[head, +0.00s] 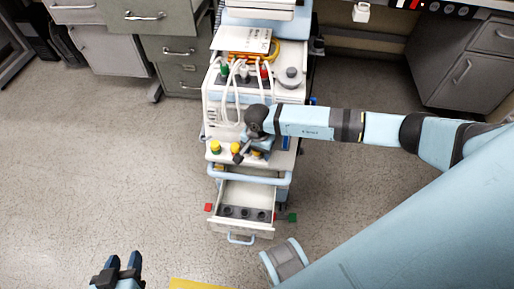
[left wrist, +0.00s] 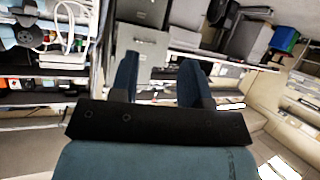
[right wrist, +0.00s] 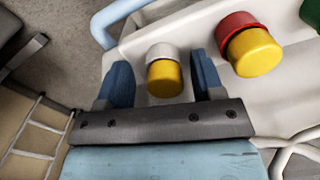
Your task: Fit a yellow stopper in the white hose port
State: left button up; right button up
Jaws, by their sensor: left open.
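On the cart's front ledge stand yellow stoppers, each against a coloured round piece. In the right wrist view, a yellow stopper (right wrist: 165,80) sits against a white round piece (right wrist: 162,51), which may be the white hose port. My right gripper (right wrist: 161,75) is open, its fingers on either side of this stopper with gaps visible. Another yellow stopper (right wrist: 254,54) sits against a red round piece (right wrist: 238,22). In the head view, a yellow stopper (head: 215,145) on green stands at the ledge's left. My left gripper (head: 124,262) is open and empty, away from the cart.
An open drawer (head: 247,228) with dark round holes juts out below the ledge. A blue handle rail (head: 228,177) crosses the cart front. White hoses (head: 232,100) hang above the ledge. Grey cabinets (head: 165,40) stand behind. The floor left of the cart is clear.

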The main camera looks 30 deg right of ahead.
pick_arm(q)
jog(key=shift+f, duration=0.15)
pick_arm(e)
jog(key=shift+r, duration=0.15)
jog(key=shift+w, duration=0.1)
jog(key=shift+r, duration=0.3)
pick_arm(q)
jog(key=r+p, duration=0.1)
jog(key=p, duration=0.1)
jog(key=shift+p, duration=0.3)
pick_arm(e)
notch_tip(320, 180, up, 13)
